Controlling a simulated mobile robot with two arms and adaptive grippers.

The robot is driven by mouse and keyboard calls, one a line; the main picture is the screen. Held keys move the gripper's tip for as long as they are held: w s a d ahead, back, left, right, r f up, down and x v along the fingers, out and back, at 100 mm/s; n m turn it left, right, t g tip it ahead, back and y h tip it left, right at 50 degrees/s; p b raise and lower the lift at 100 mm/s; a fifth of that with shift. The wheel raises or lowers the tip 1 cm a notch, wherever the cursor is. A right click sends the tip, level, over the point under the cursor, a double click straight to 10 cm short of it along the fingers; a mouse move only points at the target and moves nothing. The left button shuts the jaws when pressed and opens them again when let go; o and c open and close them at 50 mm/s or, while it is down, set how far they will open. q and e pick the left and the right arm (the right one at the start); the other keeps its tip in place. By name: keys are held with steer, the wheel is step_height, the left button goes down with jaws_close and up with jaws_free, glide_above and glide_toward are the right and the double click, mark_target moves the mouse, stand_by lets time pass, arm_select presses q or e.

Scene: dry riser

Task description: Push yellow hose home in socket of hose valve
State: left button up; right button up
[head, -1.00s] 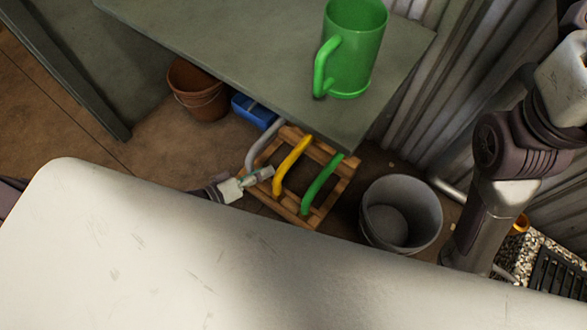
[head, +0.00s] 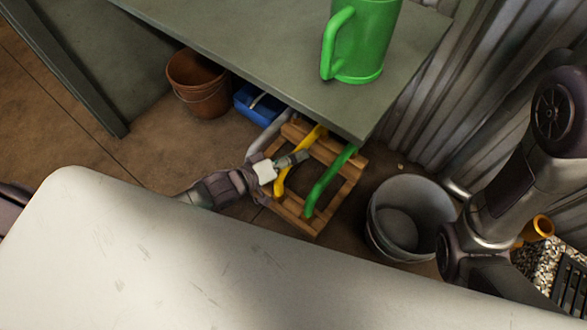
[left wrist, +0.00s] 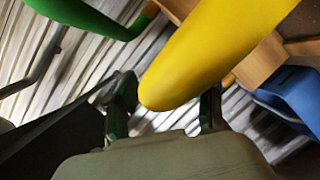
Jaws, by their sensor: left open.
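The yellow hose (head: 279,183) is a curved thick tube on a wooden pallet-like rack, between a grey hose (head: 270,137) and a green hose (head: 325,183). My left gripper (head: 300,157) reaches across the yellow hose and covers its middle. In the left wrist view the yellow hose (left wrist: 215,45) runs between the two open fingers of the left gripper (left wrist: 168,103); firm contact cannot be made out. The green hose shows at the upper left there (left wrist: 90,18). I cannot make out the hose valve or its socket. My right gripper is out of view.
A grey-green tabletop (head: 235,55) with a green jug (head: 362,45) overhangs the rack's far side. A grey bucket (head: 400,215) stands right of the rack. A brown bucket (head: 198,85) and a blue box (head: 258,103) lie beyond it. Corrugated wall (head: 450,90) closes the right.

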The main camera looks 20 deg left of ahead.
arm_select(q)
jaws_close()
steer(key=shift+r, duration=0.15)
stand_by(0.4)
